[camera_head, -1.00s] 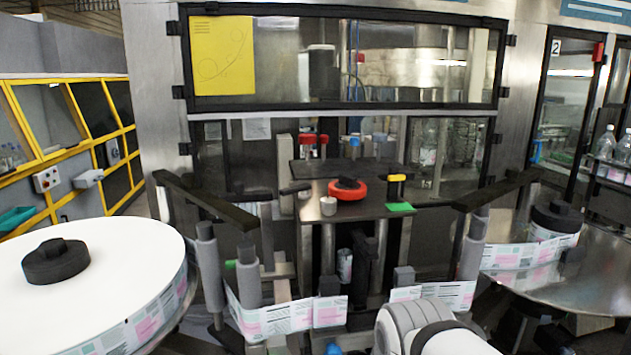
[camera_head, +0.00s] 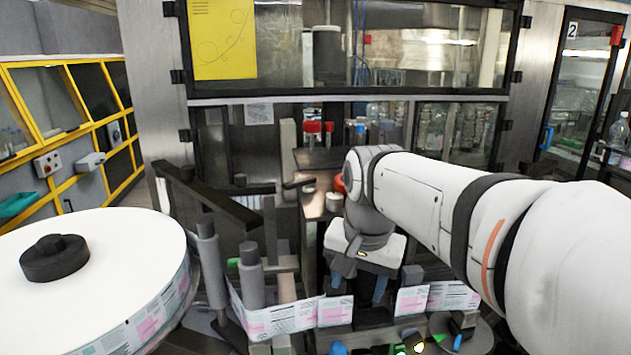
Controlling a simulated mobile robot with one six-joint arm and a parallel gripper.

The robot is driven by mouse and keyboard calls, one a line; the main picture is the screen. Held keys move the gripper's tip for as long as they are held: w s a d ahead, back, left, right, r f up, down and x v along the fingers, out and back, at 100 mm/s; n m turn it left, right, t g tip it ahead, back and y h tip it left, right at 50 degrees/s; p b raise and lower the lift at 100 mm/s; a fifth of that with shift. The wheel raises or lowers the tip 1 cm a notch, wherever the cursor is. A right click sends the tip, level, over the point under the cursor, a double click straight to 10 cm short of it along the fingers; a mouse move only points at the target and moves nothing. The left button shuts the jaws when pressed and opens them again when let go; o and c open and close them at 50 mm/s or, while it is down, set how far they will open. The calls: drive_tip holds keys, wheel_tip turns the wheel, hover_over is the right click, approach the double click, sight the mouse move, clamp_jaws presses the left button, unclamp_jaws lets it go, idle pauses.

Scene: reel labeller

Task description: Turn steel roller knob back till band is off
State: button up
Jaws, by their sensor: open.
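A small steel cylinder that looks like the roller knob (camera_head: 334,201) stands on the metal plate in the middle of the machine, just left of my arm. A red ring-shaped part (camera_head: 339,184) beside it is mostly hidden by my arm. The printed label band (camera_head: 275,319) runs around the grey rollers at the front, with another stretch right of the gap (camera_head: 452,296). My gripper (camera_head: 364,289) points down in front of the plate, above the gap between these stretches. Its two bluish fingers are apart with nothing seen between them. It is clear of the steel knob.
A large white label reel (camera_head: 110,235) with a black hub fills the left front. A dark bar (camera_head: 207,197) and upright grey rollers (camera_head: 250,275) stand left of my gripper. A framed window panel (camera_head: 350,50) closes off the upper back. My arm covers the right side.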

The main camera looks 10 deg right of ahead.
sight(335, 195)
drive_tip(key=w+r+m+p, duration=0.1)
drive_tip(key=w+r+m, duration=0.3)
drive_tip(key=w+r, duration=0.1)
drive_tip(key=w+r+m+g+p, duration=0.1)
drive_tip(key=w+r+m+p, duration=0.1)
drive_tip(key=w+r+m, duration=0.2)
drive_tip(key=w+r+m+g+p, duration=0.1)
drive_tip(key=w+r+m, duration=0.4)
drive_tip(key=w, duration=0.4)
drive_tip(key=shift+w+r, duration=0.15)
drive_tip(key=shift+r, duration=0.35)
drive_tip(key=shift+w+r+m+p, duration=0.15)
drive_tip(key=shift+w+m+p, duration=0.1)
drive_tip(key=shift+m+p, duration=0.05)
drive_tip(key=shift+w, duration=0.1)
drive_tip(key=shift+f, duration=3.8)
